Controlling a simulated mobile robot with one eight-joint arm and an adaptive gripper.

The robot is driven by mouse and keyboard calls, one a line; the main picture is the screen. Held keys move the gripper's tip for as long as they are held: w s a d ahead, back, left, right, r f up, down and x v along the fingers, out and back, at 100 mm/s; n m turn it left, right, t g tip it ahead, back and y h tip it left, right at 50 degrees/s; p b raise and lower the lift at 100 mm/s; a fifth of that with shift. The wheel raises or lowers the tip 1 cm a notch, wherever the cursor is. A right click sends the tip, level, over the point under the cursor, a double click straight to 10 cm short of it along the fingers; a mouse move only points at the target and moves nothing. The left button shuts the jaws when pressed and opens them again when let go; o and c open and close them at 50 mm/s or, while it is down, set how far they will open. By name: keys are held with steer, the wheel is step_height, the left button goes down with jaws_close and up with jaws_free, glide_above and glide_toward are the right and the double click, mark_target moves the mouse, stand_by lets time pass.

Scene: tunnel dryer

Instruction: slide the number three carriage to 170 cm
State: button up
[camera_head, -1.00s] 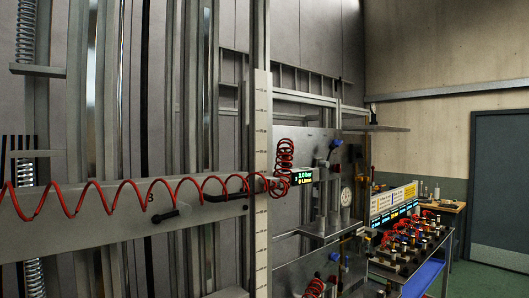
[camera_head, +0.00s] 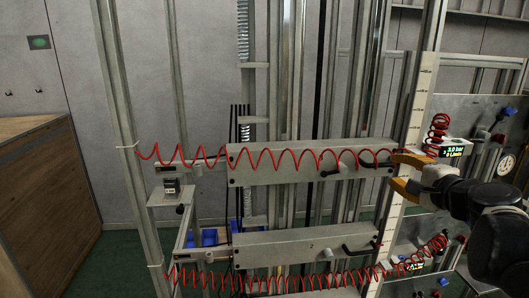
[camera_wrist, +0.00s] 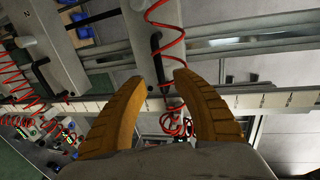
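The upper grey carriage (camera_head: 290,164) is a level beam across the uprights; its number is not clearly readable now. A black bar handle (camera_head: 371,164) is at its right end and a black lever (camera_head: 331,172) sits left of that. In the wrist view the handle (camera_wrist: 158,62) shows between and just beyond the fingertips. My gripper (camera_head: 395,172) has two yellow-orange fingers, spread apart at the handle's right end; they also show in the wrist view (camera_wrist: 168,82). I cannot tell whether they touch it. A pale scale strip (camera_head: 424,90) stands upright behind the gripper; its figures are too small to read.
A lower carriage (camera_head: 290,250) marked 2 hangs below, with its own handle (camera_head: 361,246). Red coiled hoses (camera_head: 265,160) run along both beams. A lit display (camera_head: 456,151) and a gauge (camera_head: 505,165) are at right. A wooden crate (camera_head: 45,190) stands at far left.

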mark_target(385, 165)
steer(key=x, duration=0.6)
steer(key=shift+w+p, duration=0.15)
steer(key=shift+p, duration=0.15)
jaws_close()
